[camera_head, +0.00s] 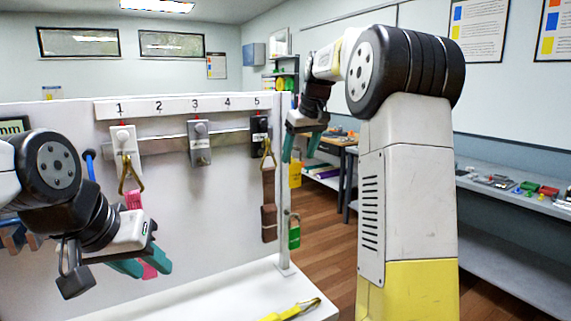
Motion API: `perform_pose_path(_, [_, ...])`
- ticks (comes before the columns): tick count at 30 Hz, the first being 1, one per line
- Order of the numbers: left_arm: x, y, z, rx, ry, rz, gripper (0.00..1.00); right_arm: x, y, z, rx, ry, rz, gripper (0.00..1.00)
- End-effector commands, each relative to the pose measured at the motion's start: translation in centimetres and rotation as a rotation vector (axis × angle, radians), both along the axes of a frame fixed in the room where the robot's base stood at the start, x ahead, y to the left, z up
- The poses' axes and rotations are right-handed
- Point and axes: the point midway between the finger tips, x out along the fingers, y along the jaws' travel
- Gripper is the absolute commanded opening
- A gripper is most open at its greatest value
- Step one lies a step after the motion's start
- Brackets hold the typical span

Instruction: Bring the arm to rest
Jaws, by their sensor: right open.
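My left gripper (145,265) points down at the lower left, in front of the white strap wall (228,215). A pink strap (133,200) hangs below hook 1 (123,140) under a brass ring. Part of it shows between the teal fingertips; I cannot tell whether they grip it or are only in front of it. My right gripper (301,146) is open, its teal fingers apart and empty, beside the wall's right edge. My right arm stands large in the middle right. A brown strap (269,205) hangs by a brass ring from hook 5 (260,135).
Hook 3 (199,142) is bare. A blue strap (89,165) is at the left. A green padlock-like piece (294,232) hangs at the wall's right edge. A yellow strap (292,311) lies on the white ledge (225,295). A grey bench (520,200) stands at the right.

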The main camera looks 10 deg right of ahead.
Motion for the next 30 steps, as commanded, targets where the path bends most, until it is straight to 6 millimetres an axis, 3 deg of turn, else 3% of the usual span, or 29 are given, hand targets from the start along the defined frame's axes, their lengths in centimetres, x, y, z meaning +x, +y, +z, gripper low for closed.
perform_pose_path(7, [0.0, 0.0, 0.0, 0.0, 0.0, 0.0, 0.36, -1.5, -0.3, 2.4, 0.007, -0.003, -0.005, 0.67])
perform_pose_path(11, [0.0, 0.0, 0.0, 0.0, 0.0, 0.0, 0.36, -4.8, -0.2, 2.9, 0.039, -0.015, -0.035, 0.67])
perform_pose_path(17, [0.0, 0.0, 0.0, 0.0, 0.0, 0.0, 0.36, -14.2, 1.1, 2.0, 0.114, -0.048, -0.111, 0.67])
perform_pose_path(24, [0.0, 0.0, 0.0, 0.0, 0.0, 0.0, 0.36, -25.8, 3.3, -2.9, 0.172, -0.093, -0.195, 0.67])
perform_pose_path(30, [0.0, 0.0, 0.0, 0.0, 0.0, 0.0, 0.36, -31.7, 4.4, -7.5, 0.188, -0.118, -0.242, 0.67])
